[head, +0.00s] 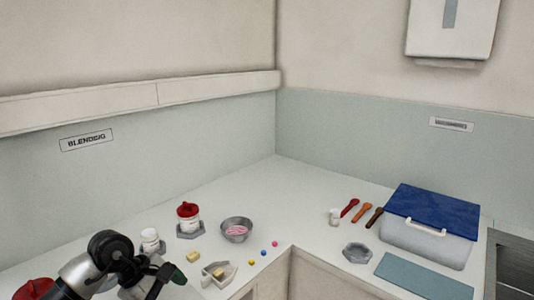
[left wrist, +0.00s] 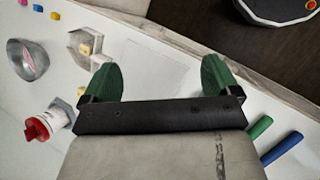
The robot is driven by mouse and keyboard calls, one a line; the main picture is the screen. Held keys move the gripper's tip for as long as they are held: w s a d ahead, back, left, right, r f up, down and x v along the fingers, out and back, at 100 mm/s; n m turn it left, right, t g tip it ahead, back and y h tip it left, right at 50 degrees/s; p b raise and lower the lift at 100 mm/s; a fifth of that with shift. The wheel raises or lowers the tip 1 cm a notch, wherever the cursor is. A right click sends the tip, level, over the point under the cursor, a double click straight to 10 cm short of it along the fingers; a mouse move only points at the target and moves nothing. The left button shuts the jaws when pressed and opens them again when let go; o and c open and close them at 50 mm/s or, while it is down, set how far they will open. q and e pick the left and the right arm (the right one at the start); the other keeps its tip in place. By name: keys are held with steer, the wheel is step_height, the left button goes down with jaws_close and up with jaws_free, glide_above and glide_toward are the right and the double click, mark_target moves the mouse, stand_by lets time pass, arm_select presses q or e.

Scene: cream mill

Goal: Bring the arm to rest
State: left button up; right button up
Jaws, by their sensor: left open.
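My left arm enters the head view at the lower left, and its dark gripper (head: 160,277) is over the near left part of the counter (head: 310,190). In the left wrist view the two green fingers of the gripper (left wrist: 160,80) stand wide apart. Nothing is between them, and pale counter shows beyond. The gripper is apart from the small light tray (head: 217,282) with a yellow block, which lies just right of it in the head view. My right gripper is in neither view.
A red-lidded jar (head: 188,222), a white jar (head: 150,240) and a metal bowl (head: 236,233) with pink pieces stand close by. Spoons, a grey dish (head: 357,254) and a blue-lidded box (head: 430,235) are at the right. The corner is clear.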

arm_select(q)
steer(key=s+d+r+n+t+h, duration=0.1)
steer(key=s+d+r+n+h, duration=0.15)
steer(key=d+h, duration=0.65)
steer(key=s+d+r+n+t+h, duration=0.2)
steer(key=d+r+n+t+h, duration=0.2)
steer(key=r+n+t, duration=0.55)
steer(key=s+a+f+n+t+y, duration=0.15)
steer(key=a+f+n+y, duration=0.35)
steer(key=n, duration=0.6)
steer(key=a+f+n+t+y, duration=0.2)
steer(key=a+f+n+y, duration=0.1)
steer(key=n+y, duration=0.65)
steer(key=s+a+f+n+t+y, duration=0.15)
steer(key=a+f+n+y, duration=0.3)
steer(key=n, duration=0.85)
steer(key=s+f+n+g, duration=0.5)
steer(key=s+f+g, duration=0.2)
steer(key=s, duration=0.3)
steer(key=s+f+n+g, duration=0.55)
steer(key=s+f, duration=0.25)
steer(key=s, duration=0.2)
step_height(320, 180, down, 24)
steer(key=m+g, duration=0.1)
steer(key=g, duration=0.1)
steer(key=s+a+f+g, duration=0.1)
steer(key=s+a+f, duration=0.2)
steer(key=s+f, duration=1.4)
